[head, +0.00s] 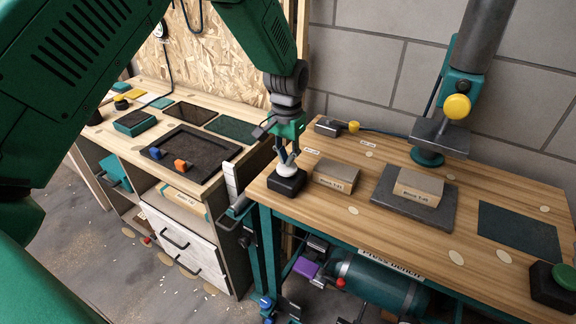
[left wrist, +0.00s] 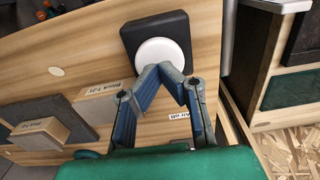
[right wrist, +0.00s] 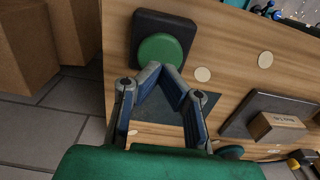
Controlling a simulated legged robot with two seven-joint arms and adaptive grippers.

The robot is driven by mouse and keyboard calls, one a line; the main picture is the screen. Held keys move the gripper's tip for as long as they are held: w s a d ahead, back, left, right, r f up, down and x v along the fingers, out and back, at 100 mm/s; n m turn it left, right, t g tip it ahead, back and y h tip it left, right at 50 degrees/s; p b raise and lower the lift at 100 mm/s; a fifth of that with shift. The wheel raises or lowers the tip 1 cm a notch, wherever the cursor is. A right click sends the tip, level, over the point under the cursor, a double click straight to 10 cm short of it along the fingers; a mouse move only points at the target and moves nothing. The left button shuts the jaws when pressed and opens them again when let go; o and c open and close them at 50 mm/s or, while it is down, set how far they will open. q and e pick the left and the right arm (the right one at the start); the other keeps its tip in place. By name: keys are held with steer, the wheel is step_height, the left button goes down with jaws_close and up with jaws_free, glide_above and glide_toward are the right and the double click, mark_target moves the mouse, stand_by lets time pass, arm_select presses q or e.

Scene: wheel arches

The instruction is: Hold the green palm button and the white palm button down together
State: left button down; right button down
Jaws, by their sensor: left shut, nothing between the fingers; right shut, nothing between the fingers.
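The white palm button (head: 287,169) sits on a black box at the near left corner of the wooden bench; it also shows in the left wrist view (left wrist: 160,54). My left gripper (head: 288,158) is shut and empty, its tips at the button's edge; I cannot tell whether it is pressed. The green palm button (head: 565,276) sits on a black box at the bench's near right corner; it also shows in the right wrist view (right wrist: 160,54). My right gripper (right wrist: 160,68) is shut and empty, its tips over the green button's edge. It is not seen in the head view.
Cardboard-coloured blocks (head: 336,177) and (head: 418,188) lie between the buttons, the second on a dark plate (head: 385,199). A press column with a yellow knob (head: 457,106) stands behind. A dark mat (head: 519,231) lies near the green button. A workbench with trays (head: 190,181) stands left.

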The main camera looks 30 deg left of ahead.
mark_target(570, 275)
arm_select(q)
steer(key=shift+f, duration=0.9)
arm_select(e)
steer(key=shift+f, duration=1.7)
stand_by(0.7)
